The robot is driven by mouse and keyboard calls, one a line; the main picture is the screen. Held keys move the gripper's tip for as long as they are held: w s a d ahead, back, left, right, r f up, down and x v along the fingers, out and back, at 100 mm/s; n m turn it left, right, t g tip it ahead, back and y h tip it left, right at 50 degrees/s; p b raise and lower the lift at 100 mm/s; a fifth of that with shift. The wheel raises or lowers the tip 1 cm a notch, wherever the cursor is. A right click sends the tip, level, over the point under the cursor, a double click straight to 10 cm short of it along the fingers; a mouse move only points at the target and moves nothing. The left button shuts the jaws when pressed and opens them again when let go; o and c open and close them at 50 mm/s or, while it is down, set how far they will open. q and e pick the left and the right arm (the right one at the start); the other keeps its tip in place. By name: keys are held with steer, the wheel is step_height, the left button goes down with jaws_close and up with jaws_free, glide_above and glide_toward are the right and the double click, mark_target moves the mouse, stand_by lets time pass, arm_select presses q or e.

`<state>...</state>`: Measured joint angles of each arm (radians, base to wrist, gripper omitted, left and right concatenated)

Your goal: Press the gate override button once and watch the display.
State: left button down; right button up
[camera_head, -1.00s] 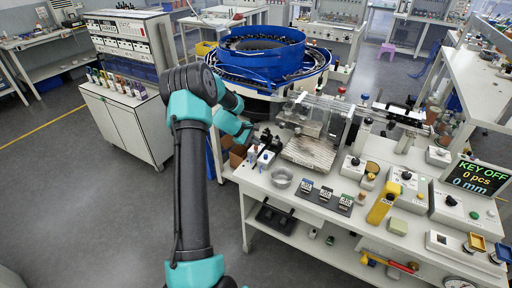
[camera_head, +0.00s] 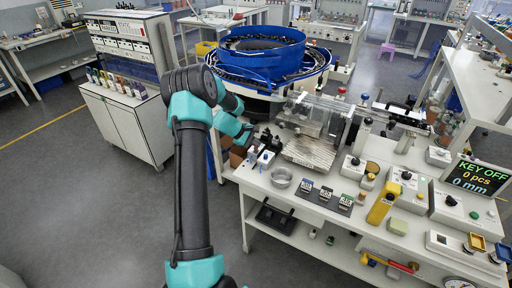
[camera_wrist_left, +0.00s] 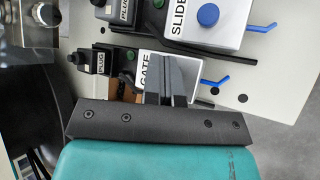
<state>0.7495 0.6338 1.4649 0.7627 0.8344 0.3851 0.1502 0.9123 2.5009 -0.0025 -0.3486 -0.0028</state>
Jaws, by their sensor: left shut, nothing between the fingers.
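The white box labelled GATE (camera_wrist_left: 147,75) lies under my left gripper (camera_wrist_left: 172,65) in the left wrist view. The gripper's two grey fingers are shut together with nothing between them, over the box's right part. They hide any button there; I cannot tell whether they touch it. In the head view my left arm reaches in beside the blue bowl; the fingertips are too small to make out. The display (camera_head: 472,177) at the right reads KEY OFF, 0 pcs, 0 mm. My right gripper is not in view.
A white box labelled SLIDE (camera_wrist_left: 205,30) with a blue button stands beside the GATE box. Blue levers (camera_wrist_left: 215,82) and PLUG connectors (camera_wrist_left: 118,12) are close by. The blue bowl (camera_head: 265,62) stands behind. A glass dish (camera_head: 281,178) sits on the bench.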

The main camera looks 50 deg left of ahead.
arm_select(q)
steer(key=shift+r, duration=1.05)
steer(key=shift+r, duration=2.4)
steer(key=shift+d+f, duration=0.1)
